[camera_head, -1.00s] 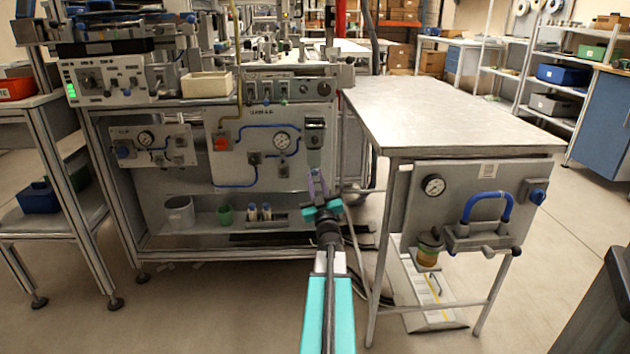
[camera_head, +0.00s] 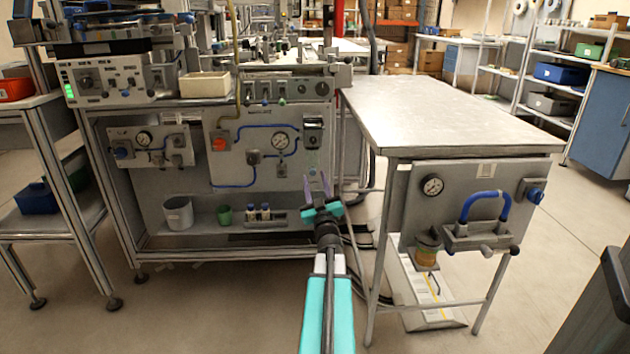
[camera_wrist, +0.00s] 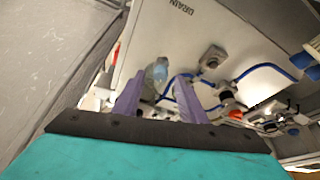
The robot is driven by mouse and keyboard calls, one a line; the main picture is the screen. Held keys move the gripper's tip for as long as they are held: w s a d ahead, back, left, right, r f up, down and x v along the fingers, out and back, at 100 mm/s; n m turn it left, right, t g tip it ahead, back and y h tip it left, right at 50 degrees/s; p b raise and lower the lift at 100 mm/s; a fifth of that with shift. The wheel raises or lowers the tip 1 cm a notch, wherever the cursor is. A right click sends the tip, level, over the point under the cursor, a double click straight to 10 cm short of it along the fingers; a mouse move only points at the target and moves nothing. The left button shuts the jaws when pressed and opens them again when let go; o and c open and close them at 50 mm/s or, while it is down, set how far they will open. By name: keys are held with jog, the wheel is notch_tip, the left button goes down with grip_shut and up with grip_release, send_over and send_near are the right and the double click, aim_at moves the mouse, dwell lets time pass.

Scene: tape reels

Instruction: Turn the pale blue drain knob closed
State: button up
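A pale blue, see-through piece (camera_wrist: 159,72), which looks like the drain knob, shows in the wrist view just beyond and between my fingertips. It sits on a grey fitting on the light panel, near the word DRAIN. In the head view, the fitting (camera_head: 313,133) hangs at the panel's right side, and the knob is too small to make out clearly. My gripper (camera_head: 317,183) is in front of and below that fitting. Its two purple fingers (camera_wrist: 158,84) are spread and empty. I cannot tell whether they touch the knob.
The panel (camera_head: 225,165) carries a gauge (camera_head: 281,140), blue hoses and a red knob (camera_head: 219,144). A shelf below holds a grey bucket (camera_head: 178,212) and a green cup (camera_head: 224,215).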

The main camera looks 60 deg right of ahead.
jog(key=p+v, duration=0.6)
jog(key=v, duration=0.6)
jog(key=shift+s+a+p, duration=0.25)
jog(key=shift+p, duration=0.15)
jog(key=shift+f, duration=0.1)
dwell(0.3)
